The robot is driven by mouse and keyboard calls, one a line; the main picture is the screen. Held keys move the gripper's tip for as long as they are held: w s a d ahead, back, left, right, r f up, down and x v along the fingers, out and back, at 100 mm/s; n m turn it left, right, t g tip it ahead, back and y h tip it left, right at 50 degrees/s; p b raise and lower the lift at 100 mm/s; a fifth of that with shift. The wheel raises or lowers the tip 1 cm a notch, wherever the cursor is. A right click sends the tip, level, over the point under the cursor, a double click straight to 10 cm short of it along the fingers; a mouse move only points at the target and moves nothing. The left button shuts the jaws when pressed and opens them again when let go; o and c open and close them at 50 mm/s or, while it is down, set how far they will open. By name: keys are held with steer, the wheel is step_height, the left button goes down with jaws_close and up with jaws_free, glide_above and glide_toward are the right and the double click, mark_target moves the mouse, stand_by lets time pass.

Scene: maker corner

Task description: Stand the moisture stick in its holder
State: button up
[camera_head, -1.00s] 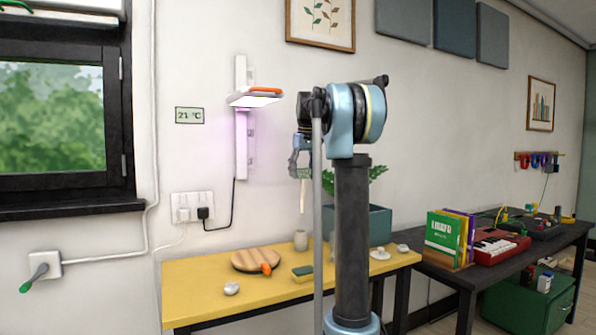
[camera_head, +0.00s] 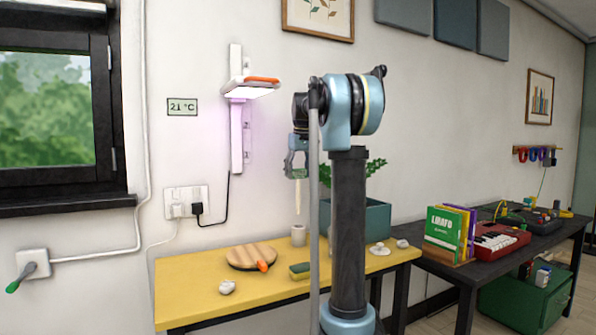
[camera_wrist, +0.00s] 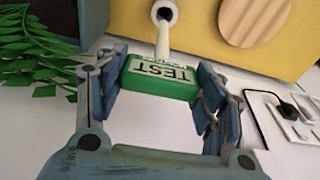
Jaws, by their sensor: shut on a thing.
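The moisture stick has a green head marked TEST (camera_wrist: 160,79) and a long cream stem (camera_wrist: 163,42). My gripper (camera_head: 297,172) is shut on the green head, which sits between both fingers in the wrist view. The stem (camera_head: 298,200) hangs about upright in the head view. The holder, a small grey cup (camera_head: 298,236), stands on the yellow table beneath it. The stem's lower end shows just above the cup in the head view. In the wrist view the stem lines up with the cup's dark opening (camera_wrist: 164,13); whether the tip is inside the rim is unclear.
A green and yellow sponge-like block (camera_head: 300,271) lies in front. A teal planter (camera_head: 375,222) with a leafy plant stands right, partly behind my arm. A white lump (camera_head: 227,287) lies front left.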

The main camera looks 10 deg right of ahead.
mark_target(299, 198)
steer(key=shift+f, duration=1.6)
steer(key=shift+s+f, duration=0.15)
steer(key=shift+f, duration=0.05)
stand_by(0.4)
steer(key=shift+f, duration=3.75)
stand_by(0.5)
steer(key=o, duration=1.2)
steer(key=o, duration=0.3)
steer(key=shift+o, duration=0.2)
steer(key=shift+r, duration=0.1)
